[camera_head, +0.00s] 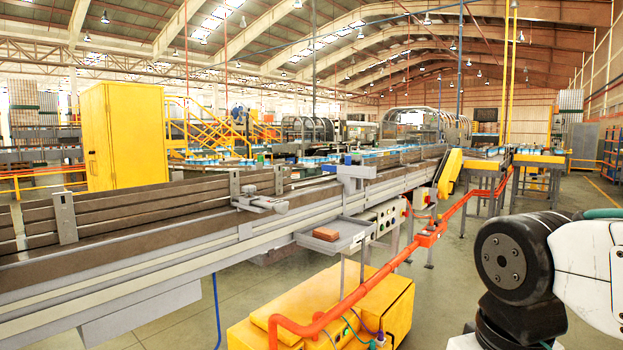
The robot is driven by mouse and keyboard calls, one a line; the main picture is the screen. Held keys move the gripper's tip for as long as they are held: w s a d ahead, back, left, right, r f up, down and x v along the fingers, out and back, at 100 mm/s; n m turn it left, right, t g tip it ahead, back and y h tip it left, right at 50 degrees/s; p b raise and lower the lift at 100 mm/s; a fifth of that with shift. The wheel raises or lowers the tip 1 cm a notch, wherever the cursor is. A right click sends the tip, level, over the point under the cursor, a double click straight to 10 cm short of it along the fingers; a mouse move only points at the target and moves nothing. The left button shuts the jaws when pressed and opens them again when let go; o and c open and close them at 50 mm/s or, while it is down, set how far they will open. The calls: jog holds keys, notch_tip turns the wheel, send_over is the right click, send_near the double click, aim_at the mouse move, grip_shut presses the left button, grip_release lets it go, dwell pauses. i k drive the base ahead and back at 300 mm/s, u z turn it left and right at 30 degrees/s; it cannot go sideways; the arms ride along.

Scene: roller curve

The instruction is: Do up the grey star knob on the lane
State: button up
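The lane (150,235) is a long conveyor with brown side rails and a grey frame, running from the lower left to the middle. A grey clamp bracket (258,201) sits on its near rail. A small grey part at the bracket's near end may be the star knob, but it is too small to tell its shape or how tight it is. My gripper is not in view. Only my arm's black joint and white link show at the lower right, well apart from the bracket.
A grey tray (338,238) with a reddish-brown block (326,234) juts out from the lane's near side. An orange pipe rail (374,284) and yellow housing (385,303) stand below it. A grey block (357,172) with a blue top sits farther along. Open floor shows at right.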

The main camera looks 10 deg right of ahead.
aim_at(249, 189)
jog(key=z, duration=0.6)
jog(key=i, duration=1.35)
jog(key=u, duration=0.85)
jog(key=i, duration=0.6)
jog(key=u, duration=0.6)
